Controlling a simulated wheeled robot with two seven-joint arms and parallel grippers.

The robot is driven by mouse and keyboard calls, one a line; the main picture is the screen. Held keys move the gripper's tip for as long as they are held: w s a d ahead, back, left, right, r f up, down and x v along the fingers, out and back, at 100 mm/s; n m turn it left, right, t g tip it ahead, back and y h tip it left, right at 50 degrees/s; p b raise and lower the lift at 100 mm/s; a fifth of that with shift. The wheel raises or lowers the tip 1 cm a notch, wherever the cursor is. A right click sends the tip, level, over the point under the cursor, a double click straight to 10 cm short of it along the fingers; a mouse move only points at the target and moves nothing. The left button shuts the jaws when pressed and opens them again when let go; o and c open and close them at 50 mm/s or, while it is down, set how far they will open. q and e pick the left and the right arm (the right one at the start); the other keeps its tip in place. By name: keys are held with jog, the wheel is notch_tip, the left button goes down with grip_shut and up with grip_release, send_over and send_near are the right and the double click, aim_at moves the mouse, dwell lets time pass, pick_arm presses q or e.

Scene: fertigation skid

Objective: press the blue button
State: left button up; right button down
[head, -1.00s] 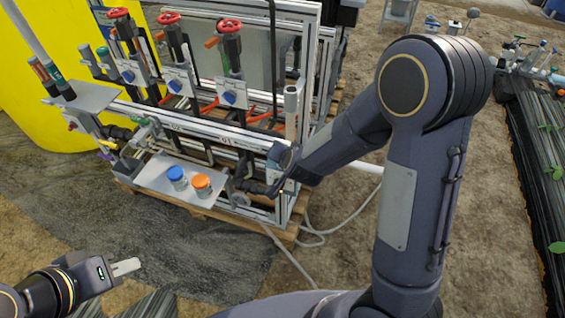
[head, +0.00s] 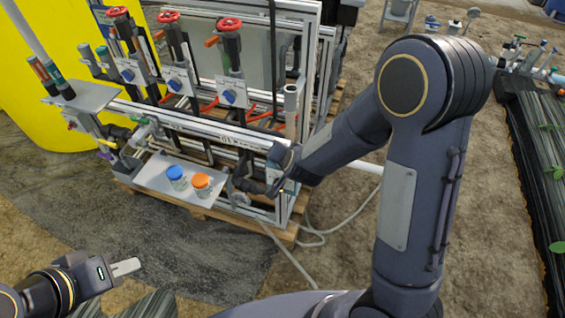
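Three small blue round controls, the left one (head: 127,75), the middle one (head: 175,85) and the right one (head: 229,96), sit on pale plates below red handwheels on the skid. I cannot tell whether any of them is the blue button. My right gripper (head: 248,186) is low at the skid's front right corner, beside the small shelf and well below these controls. Its fingers are dark, small and partly hidden by the wrist. My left gripper (head: 125,267) is at lower left, away from the skid. Its pale fingers show as one piece, and nothing is seen in it.
A metal shelf (head: 150,178) on the skid holds a blue-lidded jar (head: 176,178) and an orange-lidded jar (head: 201,186). A yellow tank (head: 35,110) stands behind at left. A pale hose (head: 296,262) lies on the ground. Open ground lies in front of the skid.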

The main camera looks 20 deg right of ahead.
jog(key=shift+f+b, duration=0.4)
jog(key=shift+f, duration=0.2)
dwell(0.5)
dwell(0.3)
jog(key=shift+r+p, duration=0.8)
notch_tip(320, 180, up, 5)
jog(key=p, duration=0.5)
dwell(0.5)
